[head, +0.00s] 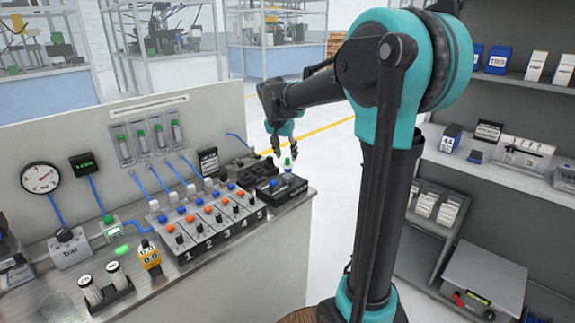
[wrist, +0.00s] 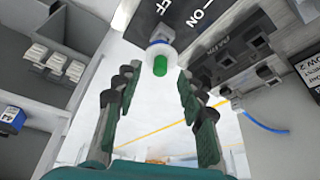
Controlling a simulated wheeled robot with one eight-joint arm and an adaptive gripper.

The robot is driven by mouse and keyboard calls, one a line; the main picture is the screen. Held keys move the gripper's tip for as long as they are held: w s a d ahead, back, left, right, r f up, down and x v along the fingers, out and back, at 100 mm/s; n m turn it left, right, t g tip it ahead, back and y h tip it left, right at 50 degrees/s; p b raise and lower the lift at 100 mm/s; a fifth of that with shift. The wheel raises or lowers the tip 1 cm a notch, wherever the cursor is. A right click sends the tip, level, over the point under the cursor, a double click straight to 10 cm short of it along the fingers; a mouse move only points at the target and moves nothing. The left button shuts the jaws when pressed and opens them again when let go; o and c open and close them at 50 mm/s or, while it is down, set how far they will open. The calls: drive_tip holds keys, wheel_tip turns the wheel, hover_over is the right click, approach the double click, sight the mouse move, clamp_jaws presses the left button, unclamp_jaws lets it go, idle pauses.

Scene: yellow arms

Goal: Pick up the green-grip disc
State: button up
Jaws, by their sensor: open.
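The green-grip disc, a pale disc with a green knob, shows in the wrist view (wrist: 160,66) between and just beyond the fingertips. In the head view its green grip (head: 288,162) stands on a black unit (head: 281,187) at the right end of the bench. My gripper (head: 284,151) hangs just above it with fingers apart. In the wrist view my gripper (wrist: 157,86) is open and empty, with the disc roughly centred in the gap. Whether either finger touches the disc cannot be told.
A row of numbered modules (head: 205,222) with switches and blue tubes lies left of the black unit. Green-topped pieces stand in clear holders (head: 142,143) on the back panel. A grey shelf (head: 500,175) is at right. Open floor lies beyond the bench.

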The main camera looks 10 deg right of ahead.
sight(287, 162)
drive_tip(key=shift+x, duration=1.35)
drive_tip(key=shift+c, duration=0.4)
clamp_jaws()
